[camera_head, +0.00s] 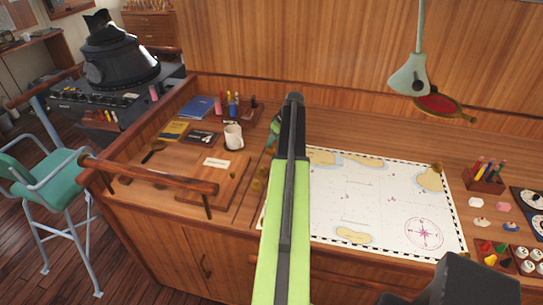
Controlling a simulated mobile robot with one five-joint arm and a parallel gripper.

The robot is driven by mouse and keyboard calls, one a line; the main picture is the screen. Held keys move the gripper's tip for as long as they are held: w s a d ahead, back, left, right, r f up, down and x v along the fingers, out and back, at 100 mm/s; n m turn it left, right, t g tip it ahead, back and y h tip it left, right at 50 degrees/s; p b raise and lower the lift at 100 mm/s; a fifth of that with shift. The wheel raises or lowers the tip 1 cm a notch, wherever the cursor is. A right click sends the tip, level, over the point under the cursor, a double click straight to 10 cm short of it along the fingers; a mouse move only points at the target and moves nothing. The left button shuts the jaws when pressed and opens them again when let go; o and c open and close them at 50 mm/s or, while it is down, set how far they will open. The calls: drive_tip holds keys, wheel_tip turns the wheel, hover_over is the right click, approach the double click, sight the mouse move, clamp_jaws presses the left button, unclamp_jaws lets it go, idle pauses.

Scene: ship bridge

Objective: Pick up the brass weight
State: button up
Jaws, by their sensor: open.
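The white chart (370,205) lies flat on the wooden desk. My green and dark arm reaches up the middle of the picture over the chart's left part. Its dark end, my gripper (292,103), is seen nearly edge-on above the desk. I see nothing held; its fingertips cannot be made out.
A white mug (233,136), a wooden board (213,180), books and pens stand left. A wooden rail (150,174) edges that side. A pen holder (484,178) and trays of small pieces are right. A lamp (410,78) hangs above the back. My arm hides part of the desk.

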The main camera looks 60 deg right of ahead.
sight(271, 149)
drive_tip(key=b+x, duration=0.5)
drive_tip(key=shift+a+f, duration=0.1)
drive_tip(key=shift+f, duration=0.15)
drive_tip(key=shift+s+r, duration=0.1)
drive_tip(key=shift+r, duration=0.1)
clamp_jaws()
